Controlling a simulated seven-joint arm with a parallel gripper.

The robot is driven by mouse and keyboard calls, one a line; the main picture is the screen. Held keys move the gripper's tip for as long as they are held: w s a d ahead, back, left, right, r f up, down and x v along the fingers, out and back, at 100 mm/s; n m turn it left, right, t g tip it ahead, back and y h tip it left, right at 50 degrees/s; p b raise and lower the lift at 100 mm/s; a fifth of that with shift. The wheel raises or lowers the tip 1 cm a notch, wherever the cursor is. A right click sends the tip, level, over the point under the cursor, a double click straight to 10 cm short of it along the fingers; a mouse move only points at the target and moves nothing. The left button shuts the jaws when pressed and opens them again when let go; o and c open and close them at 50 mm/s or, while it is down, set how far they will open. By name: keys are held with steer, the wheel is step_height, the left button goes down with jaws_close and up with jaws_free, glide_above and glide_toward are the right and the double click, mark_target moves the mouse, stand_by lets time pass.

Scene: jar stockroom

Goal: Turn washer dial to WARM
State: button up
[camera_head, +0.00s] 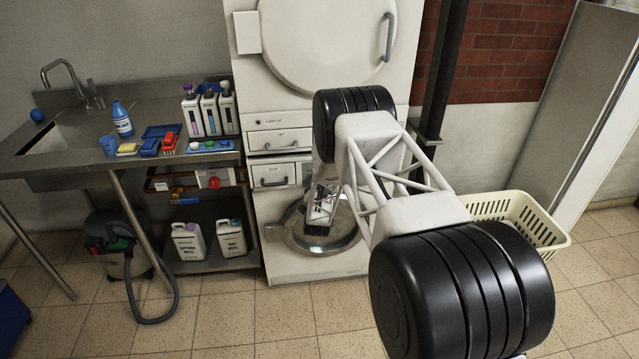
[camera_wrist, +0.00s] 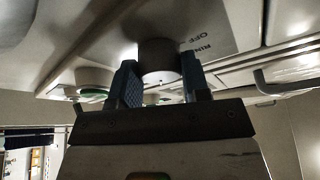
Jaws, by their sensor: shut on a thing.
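The printed words "OFF" and a partly visible "RIN..." (camera_wrist: 203,42) show beside the dial. No WARM label can be read, and the dial's pointer is not clear. In the head view, the white washer (camera_head: 290,270) stands below the drawers with a round door (camera_head: 318,243) low in front. My arm hides the dial there.
A drawer handle (camera_wrist: 285,84) is close to the right of my gripper, and another knob (camera_wrist: 95,78) is at left. A steel sink counter (camera_head: 75,160) with bottles stands left of the machine. A cream basket (camera_head: 530,215) stands at right.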

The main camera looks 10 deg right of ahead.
steer(key=shift+m, duration=0.4)
steer(key=o, duration=0.9)
steer(key=shift+s, duration=0.1)
steer(key=shift+v, duration=3.85)
steer(key=shift+r, duration=0.15)
